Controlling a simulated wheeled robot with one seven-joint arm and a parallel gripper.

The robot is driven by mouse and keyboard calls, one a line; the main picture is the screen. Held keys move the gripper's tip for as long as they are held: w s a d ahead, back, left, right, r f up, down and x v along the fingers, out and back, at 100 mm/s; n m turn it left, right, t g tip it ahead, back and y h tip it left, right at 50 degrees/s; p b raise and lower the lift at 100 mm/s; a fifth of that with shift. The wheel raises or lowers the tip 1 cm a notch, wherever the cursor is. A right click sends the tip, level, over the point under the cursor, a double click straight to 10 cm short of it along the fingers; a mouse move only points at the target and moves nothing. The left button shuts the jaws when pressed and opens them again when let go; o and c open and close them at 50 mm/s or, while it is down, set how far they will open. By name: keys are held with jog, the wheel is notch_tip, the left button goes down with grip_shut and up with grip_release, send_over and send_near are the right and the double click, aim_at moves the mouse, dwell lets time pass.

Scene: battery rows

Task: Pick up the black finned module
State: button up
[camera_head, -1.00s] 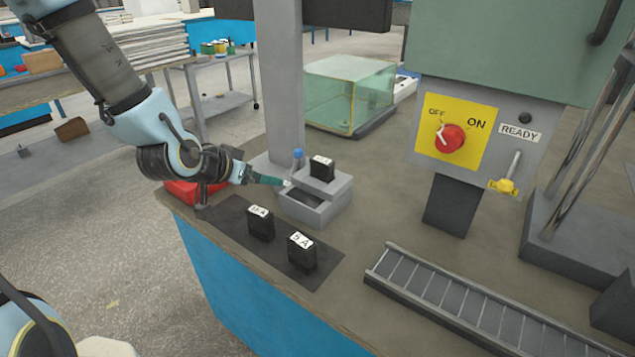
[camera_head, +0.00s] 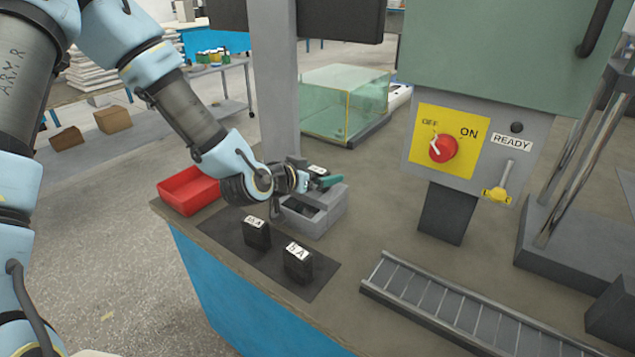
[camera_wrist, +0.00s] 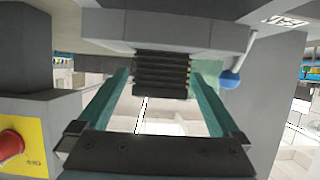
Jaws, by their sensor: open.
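A black finned module (camera_wrist: 161,76) shows in the wrist view against a grey block, which looks inverted there. My gripper (camera_wrist: 160,82) is open, with one green finger on each side of the module and a gap on both sides. In the head view my gripper (camera_head: 325,181) is at the grey stepped holder (camera_head: 318,222). The module's white-labelled top (camera_head: 317,169) shows just behind the fingers, and the rest is hidden. Two other black modules, one marked 15 A (camera_head: 256,236) and one marked 5 A (camera_head: 298,265), stand on a dark mat (camera_head: 228,226), apart from my gripper.
A red bin (camera_head: 187,193) sits at the table's left corner, close to my wrist. A grey post (camera_head: 277,90) rises behind the holder. A blue knob (camera_wrist: 230,80) is beside the module. A switch panel (camera_head: 447,145) and a ladder-like rack (camera_head: 450,305) are to the right.

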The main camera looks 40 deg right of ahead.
jog(key=shift+x, duration=1.3)
grip_shut()
